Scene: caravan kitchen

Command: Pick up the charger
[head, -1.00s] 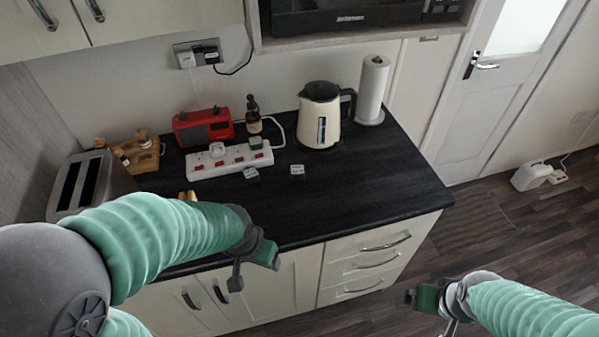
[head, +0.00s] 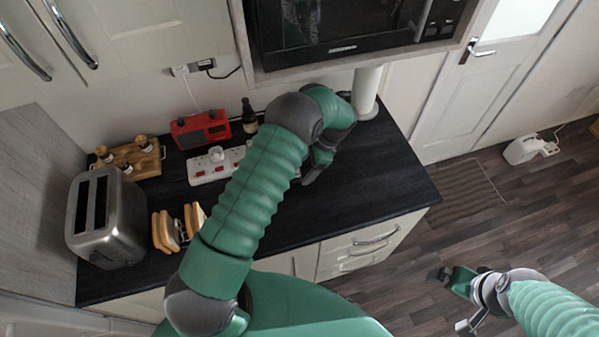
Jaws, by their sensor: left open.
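A white power strip (head: 205,170) with red switches lies on the dark worktop, with a white plug-like charger (head: 217,154) standing on it. My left arm crosses in front of the strip's right end. It hides the black plug there and most of the small grey-white pieces seen on the worktop earlier. I cannot tell which of these is the charger meant. My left gripper (head: 316,168) is open, pointing down over the worktop right of the strip, with nothing visible in it. My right gripper (head: 455,298) is open and empty over the floor at lower right.
A toaster (head: 108,220), toast rack with bread (head: 177,228), wooden spice stand (head: 130,158), red radio (head: 201,130) and dark bottle (head: 249,117) stand on the worktop. A paper-towel roll (head: 366,92) stands behind my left gripper. The worktop's right part (head: 385,180) is clear. The microwave (head: 350,35) overhangs.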

